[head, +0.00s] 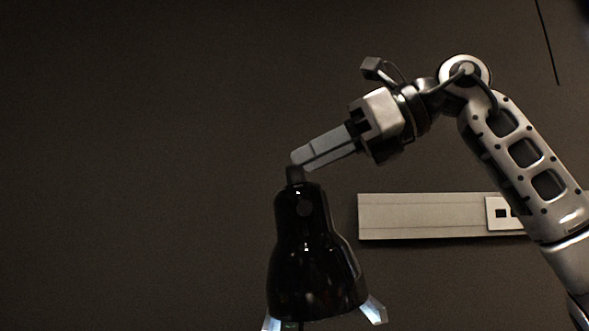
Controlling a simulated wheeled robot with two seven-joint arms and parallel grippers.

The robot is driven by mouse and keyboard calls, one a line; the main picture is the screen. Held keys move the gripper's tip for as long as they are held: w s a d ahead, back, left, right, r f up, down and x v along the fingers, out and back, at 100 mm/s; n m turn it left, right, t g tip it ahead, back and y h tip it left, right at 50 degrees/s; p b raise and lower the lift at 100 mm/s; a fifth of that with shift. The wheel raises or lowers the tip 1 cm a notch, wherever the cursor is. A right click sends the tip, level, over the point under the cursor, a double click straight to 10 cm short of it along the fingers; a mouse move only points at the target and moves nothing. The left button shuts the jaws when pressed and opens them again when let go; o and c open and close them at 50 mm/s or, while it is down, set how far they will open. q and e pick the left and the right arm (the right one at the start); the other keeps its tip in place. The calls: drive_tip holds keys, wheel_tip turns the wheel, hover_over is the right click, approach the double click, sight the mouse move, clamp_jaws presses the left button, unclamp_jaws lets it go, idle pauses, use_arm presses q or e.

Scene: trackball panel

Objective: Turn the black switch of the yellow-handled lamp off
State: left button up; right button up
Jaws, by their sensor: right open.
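A lamp with a glossy black shade (306,262) stands low in the middle of the head view, its wide end down. A small dark switch-like stub (294,175) sits on its narrow top. A round dark spot (305,208) shows on the shade below it. No yellow handle shows. My right gripper (301,160) comes in from the right, slanting down to the left. Its fingertips are right at the stub; I cannot tell if they touch it. The fingers overlap in this view, so the open gap is hidden. My left gripper is not in view.
A pale wall strip (420,216) with a white socket plate (501,214) lies behind, right of the lamp. A brightly lit, pale angular piece (374,309) shows at the shade's lower right edge, another at lower left. The left side is clear.

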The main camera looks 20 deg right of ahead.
sight(295, 175)
drive_tip(key=shift+x, duration=1.85)
clamp_jaws()
